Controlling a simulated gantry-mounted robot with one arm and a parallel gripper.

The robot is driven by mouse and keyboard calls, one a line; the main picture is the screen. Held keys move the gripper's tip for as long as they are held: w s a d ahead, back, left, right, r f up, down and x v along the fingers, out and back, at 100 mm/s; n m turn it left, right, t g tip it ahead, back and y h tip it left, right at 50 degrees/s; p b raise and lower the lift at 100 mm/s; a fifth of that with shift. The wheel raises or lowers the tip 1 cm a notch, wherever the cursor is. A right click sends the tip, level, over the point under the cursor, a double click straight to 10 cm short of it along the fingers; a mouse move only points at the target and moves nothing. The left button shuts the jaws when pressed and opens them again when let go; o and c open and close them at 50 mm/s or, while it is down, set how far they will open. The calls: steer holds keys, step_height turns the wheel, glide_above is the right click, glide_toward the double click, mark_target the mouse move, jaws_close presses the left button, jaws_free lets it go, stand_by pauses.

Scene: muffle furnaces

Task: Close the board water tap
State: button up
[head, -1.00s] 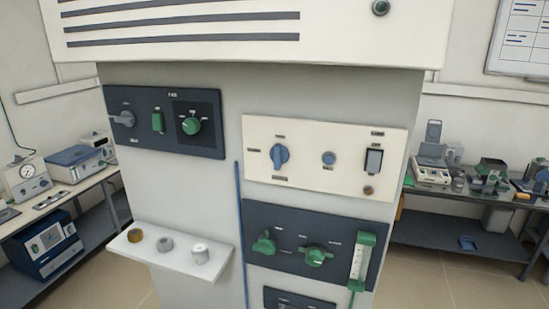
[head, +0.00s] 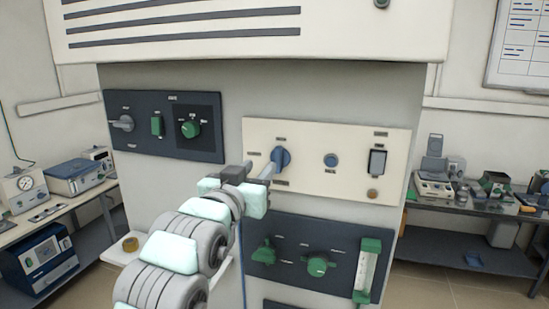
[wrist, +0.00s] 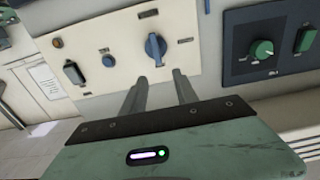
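My gripper (head: 258,167) reaches up to the cream panel (head: 325,187), just left of its blue knob (head: 281,160). In the wrist view, my gripper (wrist: 160,75) has its two fingers apart with nothing between them. The blue knob (wrist: 155,48) lies just beyond the fingertips, its handle roughly upright; I cannot tell whether they touch. A dark panel below carries a green tap (head: 264,252) at left, a green valve knob (head: 318,265) in the middle and a green-ended flow tube (head: 366,268). Labels are too small to read, so I cannot tell which is the water tap.
A dark panel (head: 140,142) at upper left has a grey handle, a green switch and a green knob. The cream panel also has a blue button (head: 330,160) and a rocker switch (head: 377,162). My arm covers most of the small shelf (head: 113,251). Benches stand on both sides.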

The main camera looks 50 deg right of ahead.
mark_target(277, 151)
steer(key=p+x, duration=0.3)
steer(key=x, duration=0.7)
steer(key=shift+s+d, duration=0.1)
steer(key=shift+s, duration=0.1)
steer(key=shift+w+d+f, duration=0.1)
steer(key=shift+w+d, duration=0.05)
steer(key=shift+d, duration=0.2)
jaws_close()
